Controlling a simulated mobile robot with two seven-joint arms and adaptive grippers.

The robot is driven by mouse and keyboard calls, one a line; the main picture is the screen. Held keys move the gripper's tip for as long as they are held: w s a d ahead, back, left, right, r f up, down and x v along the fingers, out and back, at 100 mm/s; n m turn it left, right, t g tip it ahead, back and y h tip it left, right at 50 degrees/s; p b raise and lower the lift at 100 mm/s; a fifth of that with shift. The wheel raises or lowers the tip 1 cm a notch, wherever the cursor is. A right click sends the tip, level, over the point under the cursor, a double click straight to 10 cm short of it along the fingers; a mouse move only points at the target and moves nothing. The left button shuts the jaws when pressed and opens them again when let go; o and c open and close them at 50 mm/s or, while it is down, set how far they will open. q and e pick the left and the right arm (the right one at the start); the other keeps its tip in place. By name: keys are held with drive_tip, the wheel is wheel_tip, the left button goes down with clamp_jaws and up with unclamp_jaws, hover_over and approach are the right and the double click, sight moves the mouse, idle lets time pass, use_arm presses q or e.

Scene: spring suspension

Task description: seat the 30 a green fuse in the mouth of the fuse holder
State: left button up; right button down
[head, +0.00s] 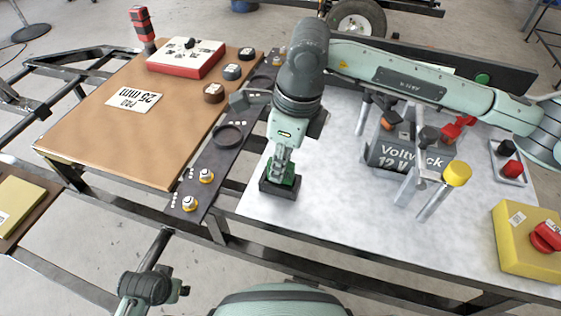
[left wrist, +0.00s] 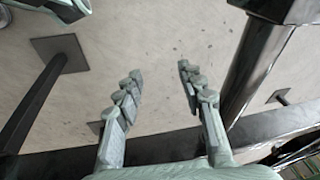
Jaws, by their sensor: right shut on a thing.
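The green fuse (head: 290,180) is in the head view, below centre, at the tips of my right gripper (head: 283,166). That gripper points down and is shut on the fuse. The black fuse holder (head: 277,190) stands on the grey tabletop near its left front edge, directly under the gripper. The fuse is at the holder's mouth; the fingers partly hide it, and I cannot tell how deep it sits. My left gripper (left wrist: 159,71) is open and empty in the left wrist view, with floor and frame bars beyond it, away from the fuse and holder.
A Voltvack 12 V battery (head: 393,152) with clamps stands right of the holder. A yellow box with a red knob (head: 515,235) is at the right front. A dark strip with yellow-ringed posts (head: 206,176) lies left. The tabletop (head: 330,215) right of the holder is clear.

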sight(289, 164)
drive_tip(key=shift+f, duration=0.15)
drive_tip(key=c, duration=1.9)
unclamp_jaws()
drive_tip(key=o, duration=0.4)
use_arm(q)
drive_tip(key=shift+w+r, duration=0.15)
drive_tip(key=shift+r, duration=0.5)
drive_tip(key=shift+r, duration=0.1)
